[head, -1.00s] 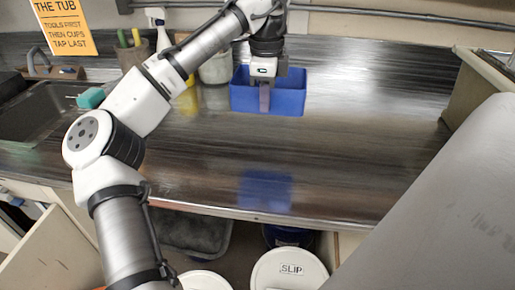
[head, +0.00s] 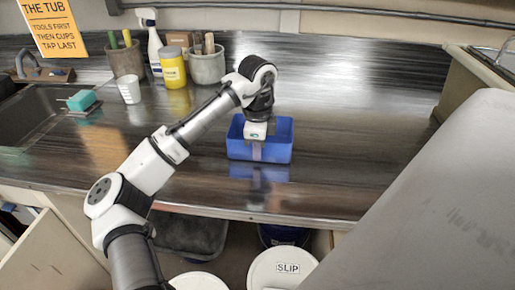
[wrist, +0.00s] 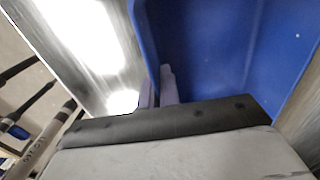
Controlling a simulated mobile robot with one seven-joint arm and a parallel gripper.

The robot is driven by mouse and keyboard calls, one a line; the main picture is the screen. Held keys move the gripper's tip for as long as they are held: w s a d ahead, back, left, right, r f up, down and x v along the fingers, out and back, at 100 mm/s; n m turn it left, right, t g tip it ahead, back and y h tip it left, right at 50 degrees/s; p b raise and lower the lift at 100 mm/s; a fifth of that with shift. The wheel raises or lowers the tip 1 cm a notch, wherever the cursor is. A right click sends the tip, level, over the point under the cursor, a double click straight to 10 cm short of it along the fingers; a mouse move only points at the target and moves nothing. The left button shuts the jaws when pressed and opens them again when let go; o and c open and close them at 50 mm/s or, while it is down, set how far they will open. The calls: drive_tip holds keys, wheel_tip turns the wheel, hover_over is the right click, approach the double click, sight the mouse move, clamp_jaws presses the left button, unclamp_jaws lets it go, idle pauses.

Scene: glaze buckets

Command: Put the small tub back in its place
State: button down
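The small blue tub (head: 283,148) is an open rectangular box, upright on or just above the dark counter (head: 345,130), with its reflection directly below it. My gripper (head: 256,152) points down at the tub's near side. In the wrist view, its two fingers (wrist: 160,88) sit close together on either side of the blue tub's wall (wrist: 230,45), shut on it. The part of the tub's inside that shows looks empty. I cannot tell whether its base touches the counter.
A grey crock (head: 208,68), yellow jar (head: 173,72), spray bottle (head: 155,48) and white cup (head: 129,89) stand at the back left. A sink (head: 40,125) with a teal sponge (head: 82,100) is at left. Lidded buckets (head: 283,268) stand below. Counter right of the tub is clear.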

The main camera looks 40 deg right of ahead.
drive_tip(key=c, duration=2.1)
unclamp_jaws()
drive_tip(key=shift+f, duration=0.1)
drive_tip(key=o, duration=0.5)
drive_tip(key=shift+c, duration=0.2)
wheel_tip(320, 180, up, 12)
drive_tip(key=shift+r, duration=0.2)
